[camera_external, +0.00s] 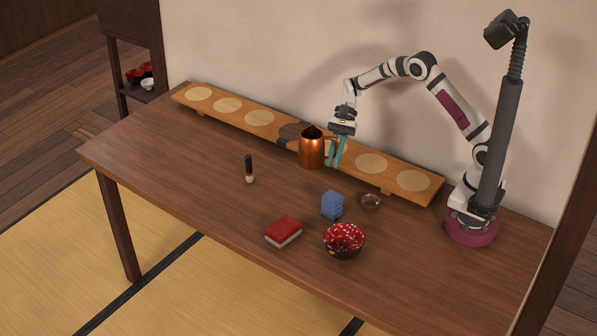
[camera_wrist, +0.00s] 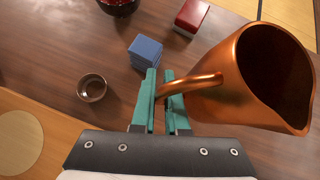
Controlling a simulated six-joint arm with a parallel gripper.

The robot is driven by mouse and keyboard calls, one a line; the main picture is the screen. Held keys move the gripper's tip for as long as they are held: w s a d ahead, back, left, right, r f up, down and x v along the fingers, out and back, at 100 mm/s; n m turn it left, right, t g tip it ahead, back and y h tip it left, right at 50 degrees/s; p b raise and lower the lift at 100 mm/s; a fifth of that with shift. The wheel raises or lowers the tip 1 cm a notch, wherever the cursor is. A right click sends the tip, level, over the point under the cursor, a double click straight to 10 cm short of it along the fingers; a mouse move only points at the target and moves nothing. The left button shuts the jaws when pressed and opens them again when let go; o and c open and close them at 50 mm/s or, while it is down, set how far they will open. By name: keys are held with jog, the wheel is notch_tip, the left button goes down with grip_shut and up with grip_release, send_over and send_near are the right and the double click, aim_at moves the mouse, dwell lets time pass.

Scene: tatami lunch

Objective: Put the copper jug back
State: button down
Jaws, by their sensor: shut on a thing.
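The copper jug (camera_external: 312,150) is upright, at the front edge of the long wooden shelf board (camera_external: 232,117) near its middle. My gripper (camera_external: 337,160) is shut on the jug's handle from the right side. In the wrist view, the teal fingers (camera_wrist: 161,95) close around the handle, and the copper jug (camera_wrist: 228,85) fills the right side with its dark open mouth showing. I cannot tell whether its base touches the table.
The table's left part is clear.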

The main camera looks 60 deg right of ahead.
jog(key=w+d+m+t, duration=0.3)
jog(key=d+m+t, duration=0.15)
jog(key=m, duration=0.25)
jog(key=shift+t, duration=0.35)
jog(key=a+f, duration=0.2)
jog(key=a, duration=0.2)
jog(key=w+a+f, duration=0.1)
jog(key=a+f, duration=0.1)
jog(key=a, duration=0.2)
jog(key=a+f, duration=0.2)
jog(key=a, duration=0.1)
jog(key=shift+w+a+f, duration=0.1)
jog(key=shift+w+a, duration=0.15)
jog(key=shift+a, duration=0.15)
notch_tip(320, 180, down, 4)
jog(key=shift+a, duration=0.15)
jog(key=shift+f, duration=0.1)
jog(key=shift+f, duration=0.1)
